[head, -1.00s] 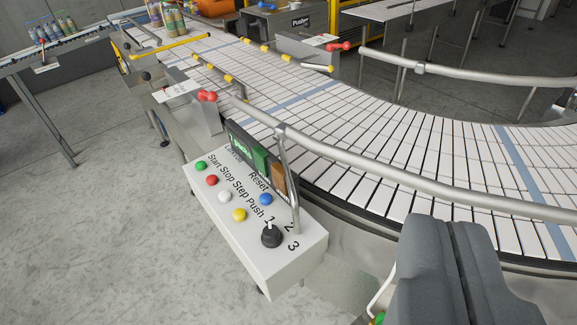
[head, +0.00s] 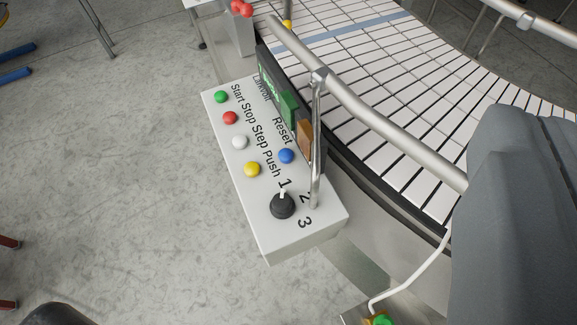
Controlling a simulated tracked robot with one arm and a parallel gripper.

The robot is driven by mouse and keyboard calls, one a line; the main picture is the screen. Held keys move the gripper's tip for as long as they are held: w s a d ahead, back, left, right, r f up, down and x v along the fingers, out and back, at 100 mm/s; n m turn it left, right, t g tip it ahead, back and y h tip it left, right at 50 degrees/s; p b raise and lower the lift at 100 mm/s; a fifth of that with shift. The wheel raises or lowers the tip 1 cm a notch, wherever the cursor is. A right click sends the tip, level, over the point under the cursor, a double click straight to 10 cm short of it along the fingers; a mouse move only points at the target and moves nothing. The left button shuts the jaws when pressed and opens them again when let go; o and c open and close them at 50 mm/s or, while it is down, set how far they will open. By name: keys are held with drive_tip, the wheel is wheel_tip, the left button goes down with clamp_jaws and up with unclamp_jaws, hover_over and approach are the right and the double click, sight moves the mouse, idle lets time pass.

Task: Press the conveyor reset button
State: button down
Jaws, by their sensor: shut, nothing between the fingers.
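The blue button (head: 286,156) sits on the sloped white control box (head: 322,232) beside the conveyor, in the middle of the view. The word Reset is printed just above it, and it is fully visible. My gripper (head: 522,122), large and dark grey, is close to the camera at the right edge. Its fingers are together and hold nothing. In the picture it is well to the right of the blue button and apart from it.
Green (head: 221,97), red (head: 230,118), white (head: 239,142) and yellow (head: 252,169) buttons line the box's left side. A black selector knob (head: 282,206) is near its front end. A metal guide rail (head: 390,130) and its post rise beside the blue button.

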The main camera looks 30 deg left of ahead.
drive_tip(key=w+a+f+n+g+y+p, duration=0.35)
drive_tip(key=w+a+f+n, duration=0.5)
drive_tip(key=w+f, duration=0.4)
drive_tip(key=n+g+p, duration=0.2)
drive_tip(key=n+g, duration=0.2)
drive_tip(key=n, duration=0.2)
hover_over(287, 159)
wheel_tip(287, 159, down, 12)
drive_tip(key=shift+y, duration=0.45)
wheel_tip(287, 159, down, 7)
drive_tip(key=shift+r+b, duration=0.1)
drive_tip(key=shift+b, duration=0.25)
drive_tip(key=shift+f+b, duration=0.85)
drive_tip(key=shift+f, duration=0.05)
drive_tip(key=shift+f+b, duration=0.4)
drive_tip(key=shift+b, duration=0.4)
